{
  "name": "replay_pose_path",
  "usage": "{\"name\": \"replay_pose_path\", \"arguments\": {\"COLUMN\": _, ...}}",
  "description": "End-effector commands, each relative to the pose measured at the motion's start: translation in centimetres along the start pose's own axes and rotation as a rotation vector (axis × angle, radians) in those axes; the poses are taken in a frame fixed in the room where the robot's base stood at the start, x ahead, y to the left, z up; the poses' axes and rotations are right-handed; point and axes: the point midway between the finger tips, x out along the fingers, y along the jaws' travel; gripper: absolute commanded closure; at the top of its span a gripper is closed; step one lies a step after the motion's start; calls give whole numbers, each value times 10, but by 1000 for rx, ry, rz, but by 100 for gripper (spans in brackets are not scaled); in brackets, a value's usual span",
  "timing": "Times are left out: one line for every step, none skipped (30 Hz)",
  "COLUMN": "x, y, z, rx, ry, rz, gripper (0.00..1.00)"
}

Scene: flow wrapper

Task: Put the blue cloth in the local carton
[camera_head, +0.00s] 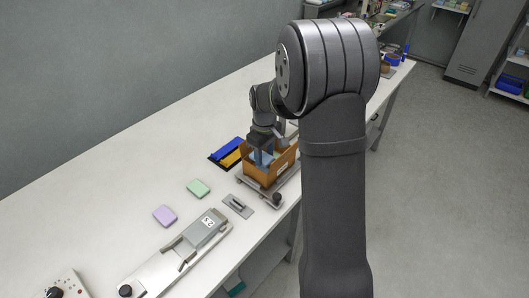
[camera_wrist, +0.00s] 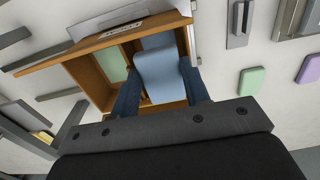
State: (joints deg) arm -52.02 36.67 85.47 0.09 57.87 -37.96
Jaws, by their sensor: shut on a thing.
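The light blue cloth (camera_wrist: 160,72) is between the two dark fingers of my gripper (camera_wrist: 160,88) in the wrist view. The gripper is shut on it. The brown local carton (camera_head: 283,162) stands on a grey stand on the bench, with my gripper (camera_head: 264,157) at its opening. In the wrist view the carton (camera_wrist: 92,88) surrounds the cloth on several sides. I cannot tell whether the cloth touches the carton's floor. A pale green piece (camera_wrist: 112,63) shows inside the carton, left of the cloth.
A green pad (camera_head: 199,188) and a purple pad (camera_head: 164,215) lie on the white bench. A blue and yellow tray (camera_head: 228,153) sits just left of the carton. A grey scale-like device (camera_head: 205,228) lies nearer. The bench's left side is mostly clear.

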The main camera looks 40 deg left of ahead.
Motion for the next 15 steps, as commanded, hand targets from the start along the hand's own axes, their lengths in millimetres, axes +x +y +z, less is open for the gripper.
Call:
{"name": "replay_pose_path", "arguments": {"x": 0, "y": 0, "z": 0, "rx": 0, "ry": 0, "rz": 0, "gripper": 79}}
{"name": "replay_pose_path", "arguments": {"x": 0, "y": 0, "z": 0, "rx": 0, "ry": 0, "rz": 0, "gripper": 79}}
{"name": "replay_pose_path", "arguments": {"x": 0, "y": 0, "z": 0, "rx": 0, "ry": 0, "rz": 0, "gripper": 79}}
{"name": "replay_pose_path", "arguments": {"x": 0, "y": 0, "z": 0, "rx": 0, "ry": 0, "rz": 0, "gripper": 79}}
{"name": "replay_pose_path", "arguments": {"x": 0, "y": 0, "z": 0, "rx": 0, "ry": 0, "rz": 0, "gripper": 79}}
{"name": "replay_pose_path", "arguments": {"x": 0, "y": 0, "z": 0, "rx": 0, "ry": 0, "rz": 0, "gripper": 79}}
{"name": "replay_pose_path", "arguments": {"x": 0, "y": 0, "z": 0, "rx": 0, "ry": 0, "rz": 0, "gripper": 79}}
{"name": "replay_pose_path", "arguments": {"x": 0, "y": 0, "z": 0, "rx": 0, "ry": 0, "rz": 0, "gripper": 79}}
{"name": "replay_pose_path", "arguments": {"x": 0, "y": 0, "z": 0, "rx": 0, "ry": 0, "rz": 0, "gripper": 50}}
{"name": "replay_pose_path", "arguments": {"x": 0, "y": 0, "z": 0, "rx": 0, "ry": 0, "rz": 0, "gripper": 44}}
{"name": "replay_pose_path", "arguments": {"x": 0, "y": 0, "z": 0, "rx": 0, "ry": 0, "rz": 0, "gripper": 38}}
{"name": "replay_pose_path", "arguments": {"x": 0, "y": 0, "z": 0, "rx": 0, "ry": 0, "rz": 0, "gripper": 32}}
{"name": "replay_pose_path", "arguments": {"x": 0, "y": 0, "z": 0, "rx": 0, "ry": 0, "rz": 0, "gripper": 32}}
{"name": "replay_pose_path", "arguments": {"x": 0, "y": 0, "z": 0, "rx": 0, "ry": 0, "rz": 0, "gripper": 32}}
{"name": "replay_pose_path", "arguments": {"x": 0, "y": 0, "z": 0, "rx": 0, "ry": 0, "rz": 0, "gripper": 32}}
